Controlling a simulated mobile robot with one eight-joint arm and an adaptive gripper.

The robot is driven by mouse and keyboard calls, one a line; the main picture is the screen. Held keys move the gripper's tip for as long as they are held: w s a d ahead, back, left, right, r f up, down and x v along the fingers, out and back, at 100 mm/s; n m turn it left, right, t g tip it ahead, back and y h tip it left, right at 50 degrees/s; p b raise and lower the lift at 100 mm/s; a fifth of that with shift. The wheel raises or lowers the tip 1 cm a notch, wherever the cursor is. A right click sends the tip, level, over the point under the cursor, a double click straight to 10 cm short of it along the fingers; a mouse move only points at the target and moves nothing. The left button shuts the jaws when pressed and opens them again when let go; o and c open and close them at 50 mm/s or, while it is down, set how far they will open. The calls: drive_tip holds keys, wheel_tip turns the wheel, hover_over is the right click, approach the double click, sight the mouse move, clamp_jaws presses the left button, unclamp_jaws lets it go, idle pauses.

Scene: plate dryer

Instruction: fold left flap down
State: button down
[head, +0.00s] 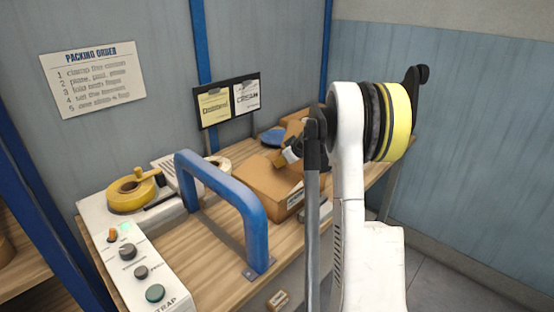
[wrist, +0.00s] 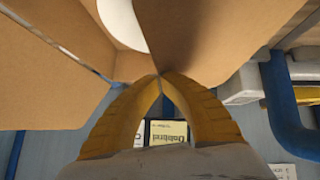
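A brown cardboard box (head: 268,184) sits on the wooden bench in the head view, partly hidden behind my arm. In the wrist view a wide cardboard panel (wrist: 45,75) fills the left and another panel (wrist: 215,40) slants up on the right. Which one is the left flap I cannot tell. A white round edge, probably a plate (wrist: 124,22), shows between them. My gripper (wrist: 159,76) has yellow fingers with their tips together, right at the cardboard edges. It appears shut, with nothing clearly between the tips. In the head view my gripper (head: 288,156) is small at the box's back part.
A blue arch frame (head: 225,190) stands over the bench in front of the box. A control panel with knobs (head: 128,252) and a yellow tape roll (head: 132,195) are on the left. A blue round thing (head: 272,137) lies behind the box.

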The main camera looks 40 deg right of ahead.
drive_tip(key=f, duration=0.3)
drive_tip(key=shift+d+y+b, duration=0.3)
drive_tip(key=shift+d+b, duration=0.05)
drive_tip(key=shift+b, duration=0.05)
drive_tip(key=shift+r, duration=0.25)
